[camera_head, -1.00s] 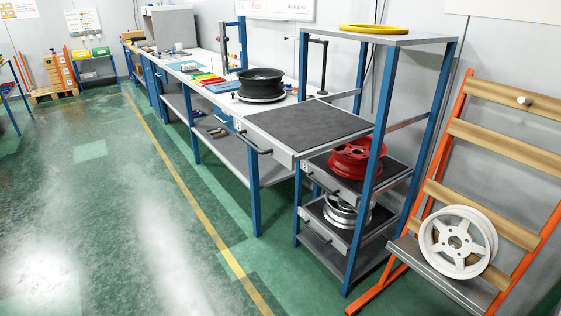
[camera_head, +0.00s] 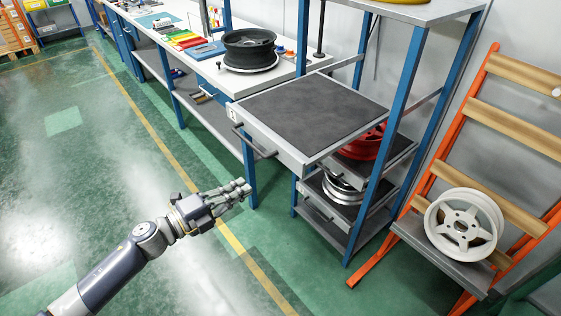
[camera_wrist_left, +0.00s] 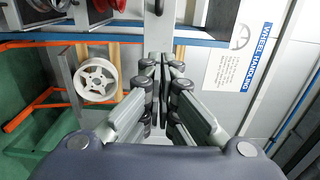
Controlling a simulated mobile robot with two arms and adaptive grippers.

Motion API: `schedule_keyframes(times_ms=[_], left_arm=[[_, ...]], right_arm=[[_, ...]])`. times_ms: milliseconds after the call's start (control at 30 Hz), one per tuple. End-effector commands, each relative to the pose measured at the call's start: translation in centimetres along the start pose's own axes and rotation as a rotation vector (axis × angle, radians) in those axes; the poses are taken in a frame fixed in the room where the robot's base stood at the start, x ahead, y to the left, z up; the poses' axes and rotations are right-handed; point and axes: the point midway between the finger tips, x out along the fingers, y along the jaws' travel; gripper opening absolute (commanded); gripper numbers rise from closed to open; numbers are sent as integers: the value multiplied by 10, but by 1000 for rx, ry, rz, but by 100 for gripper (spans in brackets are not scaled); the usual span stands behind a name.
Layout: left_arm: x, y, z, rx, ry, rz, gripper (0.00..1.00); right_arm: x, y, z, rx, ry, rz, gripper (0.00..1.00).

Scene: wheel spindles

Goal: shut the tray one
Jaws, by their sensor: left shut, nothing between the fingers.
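Tray one (camera_head: 310,110), a grey tray with a dark mat and a small number plate, is pulled out to the left from the top level of the blue-posted rack. Its dark bar handle (camera_head: 253,142) is on the front face. My left gripper (camera_head: 246,187) is shut and empty, below and slightly left of the handle, and apart from it. In the left wrist view my left gripper (camera_wrist_left: 165,60) points toward the rack, with its fingers together. My right gripper is not in view.
Lower trays hold a red wheel (camera_head: 362,143) and a silver wheel (camera_head: 342,188). A white wheel (camera_head: 464,226) leans on an orange stand at right. A workbench (camera_head: 205,62) with a black wheel (camera_head: 249,50) stands behind. The green floor left of the rack is clear.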

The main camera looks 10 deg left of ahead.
Motion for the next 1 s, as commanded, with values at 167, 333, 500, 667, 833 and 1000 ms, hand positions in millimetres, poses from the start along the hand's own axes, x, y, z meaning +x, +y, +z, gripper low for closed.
schedule_keyframes(times_ms=[167,333,500,667,833,1000], left_arm=[[25,-4,1,-3,-2,-3,0],[59,-4,2,-6,-5,-3,0],[95,-3,1,-8,-4,-3,0],[118,-2,1,-8,-4,-2,0],[131,0,2,-7,-4,0,0],[135,1,2,-5,-4,1,0]], right_arm=[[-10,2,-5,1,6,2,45],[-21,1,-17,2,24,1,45],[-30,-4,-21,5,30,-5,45],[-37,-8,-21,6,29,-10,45],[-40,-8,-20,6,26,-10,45],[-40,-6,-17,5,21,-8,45]])
